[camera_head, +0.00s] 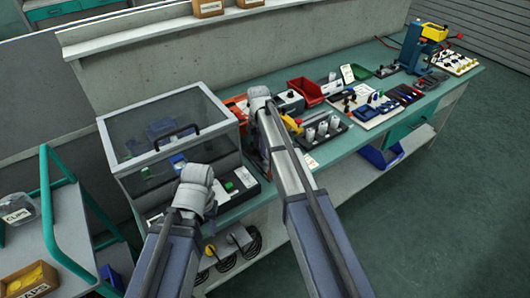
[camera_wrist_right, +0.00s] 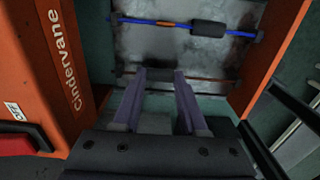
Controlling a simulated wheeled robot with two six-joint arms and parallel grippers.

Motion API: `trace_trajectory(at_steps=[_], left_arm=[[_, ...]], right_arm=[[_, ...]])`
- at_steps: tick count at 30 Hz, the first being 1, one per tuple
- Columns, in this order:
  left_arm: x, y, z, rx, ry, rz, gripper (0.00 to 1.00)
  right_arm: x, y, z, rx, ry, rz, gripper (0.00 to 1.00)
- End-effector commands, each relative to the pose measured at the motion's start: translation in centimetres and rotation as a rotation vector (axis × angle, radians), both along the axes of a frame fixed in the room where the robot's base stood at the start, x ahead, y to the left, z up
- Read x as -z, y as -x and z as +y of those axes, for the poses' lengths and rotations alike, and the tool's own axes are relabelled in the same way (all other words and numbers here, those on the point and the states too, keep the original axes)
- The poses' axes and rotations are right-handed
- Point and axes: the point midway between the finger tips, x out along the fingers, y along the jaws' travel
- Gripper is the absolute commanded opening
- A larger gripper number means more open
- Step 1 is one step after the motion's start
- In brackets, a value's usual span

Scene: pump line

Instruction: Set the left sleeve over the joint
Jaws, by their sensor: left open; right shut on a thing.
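In the right wrist view a blue wire (camera_wrist_right: 240,34) crosses a worn metal plate (camera_wrist_right: 190,52) inside an orange housing (camera_wrist_right: 65,70). A short orange-brown joint (camera_wrist_right: 168,23) sits on the wire, and a dark grey sleeve (camera_wrist_right: 208,29) is around it to the right, apart from the joint. A reddish wire (camera_wrist_right: 205,80) runs nearer to me. My right gripper (camera_wrist_right: 164,76) is shut on a dark sleeve at that wire; the fingers hide part of it. Whether this sleeve covers a joint is hidden. My left gripper (camera_head: 197,180) is open, mostly hidden by its wrist, before the clear case.
The clear-lidded case (camera_head: 165,125) stands left on the bench. Right of the orange housing are a red bin (camera_head: 306,91), a dark tray with white cylinders (camera_head: 322,132) and several tools. A teal trolley (camera_head: 60,235) is at the left. The floor at right is clear.

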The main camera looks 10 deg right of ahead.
Motion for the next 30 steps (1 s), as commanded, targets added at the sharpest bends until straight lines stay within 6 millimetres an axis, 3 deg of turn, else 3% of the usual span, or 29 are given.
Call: trace_trajectory(at_steps=[8, 9, 16, 30], left_arm=[[0.00, 0.00, 0.00, 0.000, 0.000, 0.000, 0.50], [0.00, 0.00, 0.00, 0.000, 0.000, 0.000, 0.50], [0.00, 0.00, 0.00, 0.000, 0.000, 0.000, 0.50], [-0.89, 0.00, -0.01, 0.000, 0.000, 0.000, 0.50]], right_arm=[[0.00, -0.23, 0.07, 0.000, 0.001, -0.001, 0.00], [0.00, -0.23, 0.07, 0.000, 0.001, -0.001, 0.46], [0.00, -0.22, 0.07, 0.000, 0.001, -0.001, 0.72], [-0.90, -0.19, 0.08, 0.000, 0.001, 0.000, 0.72]])
